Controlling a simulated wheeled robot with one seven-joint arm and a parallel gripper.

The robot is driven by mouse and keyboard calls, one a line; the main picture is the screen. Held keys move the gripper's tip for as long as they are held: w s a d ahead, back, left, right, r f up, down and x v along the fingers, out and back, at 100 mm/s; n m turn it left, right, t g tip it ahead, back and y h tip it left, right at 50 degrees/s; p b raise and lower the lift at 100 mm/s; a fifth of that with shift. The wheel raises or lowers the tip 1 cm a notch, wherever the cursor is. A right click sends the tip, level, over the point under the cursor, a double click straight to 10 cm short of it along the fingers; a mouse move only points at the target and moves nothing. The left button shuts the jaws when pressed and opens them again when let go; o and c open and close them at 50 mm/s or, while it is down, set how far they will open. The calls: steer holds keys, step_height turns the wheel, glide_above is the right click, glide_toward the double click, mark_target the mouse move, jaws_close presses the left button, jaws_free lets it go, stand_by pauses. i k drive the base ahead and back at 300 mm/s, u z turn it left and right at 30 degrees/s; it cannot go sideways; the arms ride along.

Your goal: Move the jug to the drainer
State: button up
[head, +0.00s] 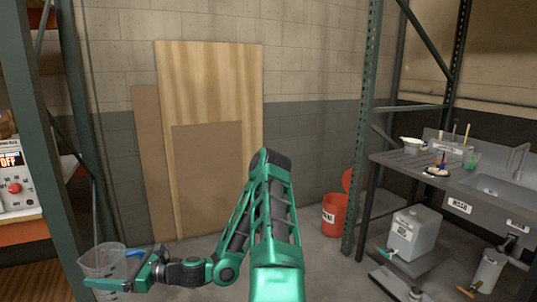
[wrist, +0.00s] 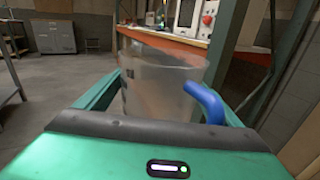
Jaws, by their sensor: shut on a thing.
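The jug (head: 97,262) is a clear, frosted plastic vessel with a blue handle, at the lower left of the head view. It also fills the middle of the wrist view (wrist: 155,85), its blue handle (wrist: 207,100) on the right. My gripper (head: 122,272) is shut on the jug, with a green finger on each side, and holds it roughly upright. The drainer (head: 408,165) appears to be the dark ribbed surface left of the sink, at the right of the head view, far from my gripper.
A rack with a control box (head: 15,180) is at far left.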

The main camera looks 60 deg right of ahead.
mark_target(422, 166)
steer(key=z, duration=1)
steer(key=i, duration=0.25)
steer(key=z, duration=2.1)
